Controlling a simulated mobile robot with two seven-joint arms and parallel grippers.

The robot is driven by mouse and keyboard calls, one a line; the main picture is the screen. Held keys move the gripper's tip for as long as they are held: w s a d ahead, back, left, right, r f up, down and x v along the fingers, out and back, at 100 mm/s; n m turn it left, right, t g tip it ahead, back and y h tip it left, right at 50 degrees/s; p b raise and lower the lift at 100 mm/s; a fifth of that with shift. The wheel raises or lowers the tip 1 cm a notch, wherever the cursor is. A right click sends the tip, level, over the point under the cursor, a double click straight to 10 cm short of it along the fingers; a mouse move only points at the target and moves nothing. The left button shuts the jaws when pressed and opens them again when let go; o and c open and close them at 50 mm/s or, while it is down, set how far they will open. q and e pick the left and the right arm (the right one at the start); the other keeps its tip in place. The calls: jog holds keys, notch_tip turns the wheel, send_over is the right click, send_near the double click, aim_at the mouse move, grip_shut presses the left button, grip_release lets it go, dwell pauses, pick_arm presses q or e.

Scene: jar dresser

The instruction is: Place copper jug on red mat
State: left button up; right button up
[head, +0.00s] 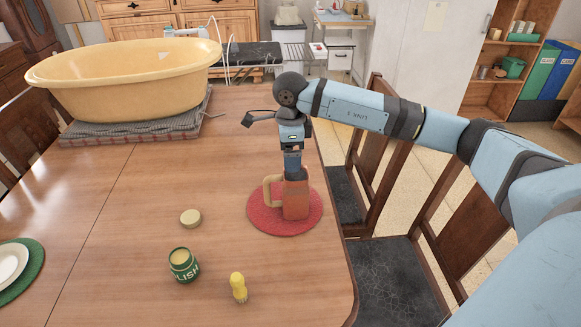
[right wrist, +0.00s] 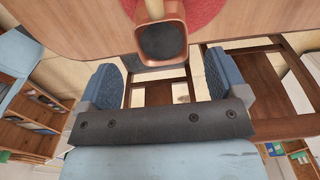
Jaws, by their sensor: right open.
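The copper jug (head: 296,200) is a reddish-brown, squarish jug with a tan handle (head: 270,190) on its left side. It stands upright on the round red mat (head: 262,222) near the table's right edge. My right gripper (head: 292,165) is just above and behind the jug's rim in the head view. In the right wrist view the jug's dark open mouth (right wrist: 162,40) lies beyond the two spread fingers (right wrist: 160,82), with nothing between them. Part of the red mat (right wrist: 200,12) shows behind the jug there. My left gripper is not in view.
A green polish tin (head: 183,265), a round lid (head: 191,218) and a yellow brush (head: 238,288) are on the table in front. A yellow tub (head: 125,80) stands on a folded cloth at the back left. Chairs (head: 390,270) line the right edge.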

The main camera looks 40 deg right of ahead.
notch_tip(320, 180, up, 5)
jog(key=shift+f, duration=0.2)
dwell(0.5)
